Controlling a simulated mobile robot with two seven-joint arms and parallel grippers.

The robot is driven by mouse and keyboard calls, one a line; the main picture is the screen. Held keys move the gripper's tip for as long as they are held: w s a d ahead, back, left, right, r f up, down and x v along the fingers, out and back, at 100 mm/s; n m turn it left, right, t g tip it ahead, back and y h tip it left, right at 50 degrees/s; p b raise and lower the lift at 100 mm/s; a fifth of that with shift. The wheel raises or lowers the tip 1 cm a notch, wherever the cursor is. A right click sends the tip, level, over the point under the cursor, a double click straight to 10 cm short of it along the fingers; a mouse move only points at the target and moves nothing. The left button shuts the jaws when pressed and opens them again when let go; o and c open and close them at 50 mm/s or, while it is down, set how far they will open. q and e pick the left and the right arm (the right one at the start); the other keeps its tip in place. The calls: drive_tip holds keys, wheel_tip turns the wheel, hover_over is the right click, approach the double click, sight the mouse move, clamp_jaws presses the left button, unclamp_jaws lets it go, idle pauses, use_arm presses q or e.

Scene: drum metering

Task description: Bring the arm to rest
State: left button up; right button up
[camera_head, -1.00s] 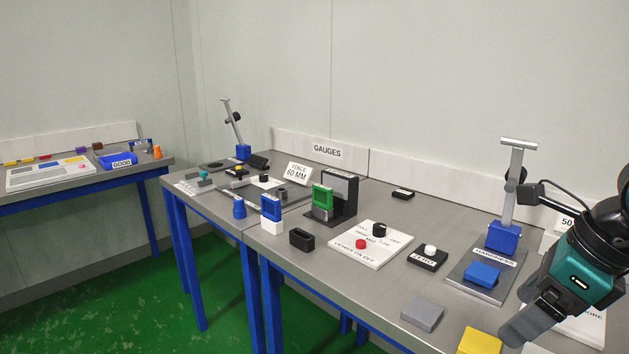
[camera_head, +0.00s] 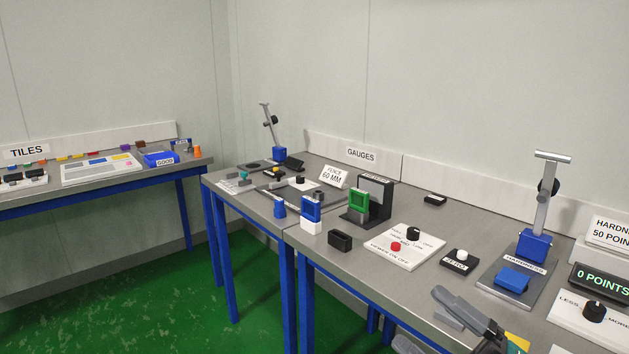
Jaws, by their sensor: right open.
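The rest of the right arm is out of the picture. My left gripper is not in view.
The hardness stand (camera_head: 539,240) with a blue block (camera_head: 512,280), the zero button (camera_head: 460,254) and the red-button panel (camera_head: 404,247) stand near the right gripper. The tiles table (camera_head: 60,202) is at left.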

drive_tip(key=s+d+f+m+t+h+p, duration=0.1)
drive_tip(key=d+f+m+h, duration=0.1)
drive_tip(key=f+m+h, duration=0.55)
drive_tip(key=s+d+f+m+h, duration=0.2)
drive_tip(key=f+m+h, duration=0.3)
drive_tip(key=f+m, duration=0.45)
drive_tip(key=s+a+f+m+g+h, duration=0.1)
drive_tip(key=s+f+m+g, duration=0.3)
drive_tip(key=s+f, duration=0.4)
wheel_tip(320, 180, down, 2)
drive_tip(key=shift+a+f+m+g+h, duration=0.2)
drive_tip(key=shift+a+m+g+h, duration=0.15)
drive_tip(key=shift+g, duration=0.15)
